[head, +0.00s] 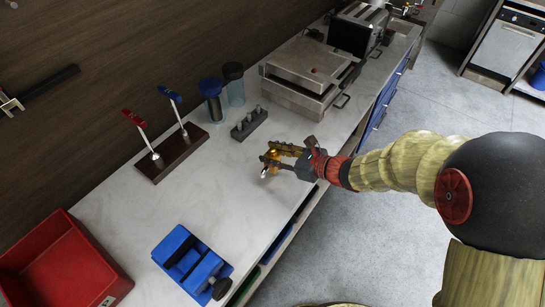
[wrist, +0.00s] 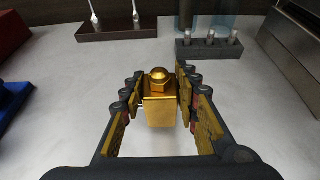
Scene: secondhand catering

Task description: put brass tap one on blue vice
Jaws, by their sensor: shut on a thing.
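My gripper (wrist: 160,102) is shut on brass tap one (wrist: 159,108), a golden block with a domed nut on top. The tap sits upright between the two fingers. In the head view my gripper (head: 272,160) is over the white worktop, and the tap is mostly hidden by the fingers. Whether the tap touches the worktop is hard to tell. The blue vice (head: 181,244) stands on the worktop, left of and nearer than my gripper, with a dark handle on its front right. A blue edge of it shows at the left of the wrist view (wrist: 14,98).
A red crate (head: 62,262) stands left of the vice. Behind are a brown stand (head: 178,152) with red-handled and blue-handled levers, a grey block with pegs (head: 249,124), two lidded cups (head: 212,97) and a steel press (head: 302,72). The worktop between gripper and vice is clear.

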